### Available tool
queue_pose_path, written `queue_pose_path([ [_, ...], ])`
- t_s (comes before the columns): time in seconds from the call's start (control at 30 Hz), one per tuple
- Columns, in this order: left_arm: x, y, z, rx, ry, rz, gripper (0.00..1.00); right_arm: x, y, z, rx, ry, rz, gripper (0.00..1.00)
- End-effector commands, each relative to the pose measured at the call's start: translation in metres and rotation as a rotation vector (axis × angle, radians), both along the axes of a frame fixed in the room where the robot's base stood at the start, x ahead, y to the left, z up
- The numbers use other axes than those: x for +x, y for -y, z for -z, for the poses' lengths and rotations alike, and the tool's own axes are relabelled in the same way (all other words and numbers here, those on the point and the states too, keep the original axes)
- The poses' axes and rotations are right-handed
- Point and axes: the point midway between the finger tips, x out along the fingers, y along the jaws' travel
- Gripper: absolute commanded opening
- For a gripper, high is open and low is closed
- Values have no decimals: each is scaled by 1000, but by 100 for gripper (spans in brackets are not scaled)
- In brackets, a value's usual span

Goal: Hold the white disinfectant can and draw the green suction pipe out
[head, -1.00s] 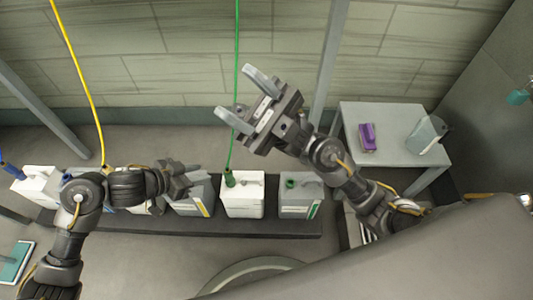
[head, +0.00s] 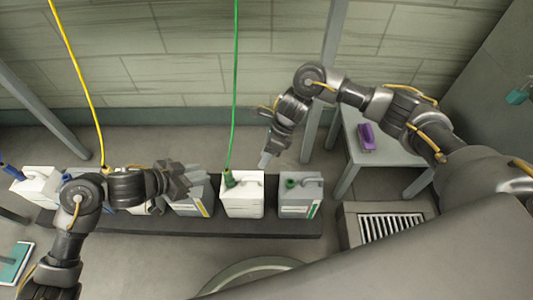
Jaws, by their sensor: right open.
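The green suction pipe (head: 234,90) hangs from above and runs down into the green neck at the can's top left. My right gripper (head: 265,160) is open and empty, fingers pointing down, just above and behind the can's handle, apart from it as far as I can see. My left gripper (head: 188,184) is over the grey can with a yellow stripe, left of the white can; its fingertips are hard to make out.
A grey can with a green cap (head: 300,196) stands close right of the white can. A yellow pipe (head: 85,95) and more cans stand left. The plinth (head: 270,226) has bare room in front. A grey table (head: 352,172) with a purple item (head: 366,137) is at right.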

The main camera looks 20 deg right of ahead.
Motion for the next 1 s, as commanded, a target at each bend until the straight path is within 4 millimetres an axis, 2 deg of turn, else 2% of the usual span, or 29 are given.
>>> queue_pose_path([
  [0.2, 0, 0, 0, 0, 0, 0, 36, 3, 4, 2, -15, 75, -116, 41],
  [0.47, 0, 0, 0, 0, 0, 0, 36, 2, -1, 9, -10, 76, -123, 41],
  [1.0, 0, 0, 0, 0, 0, 0, 36, -4, -37, 86, -9, 76, -121, 41],
])
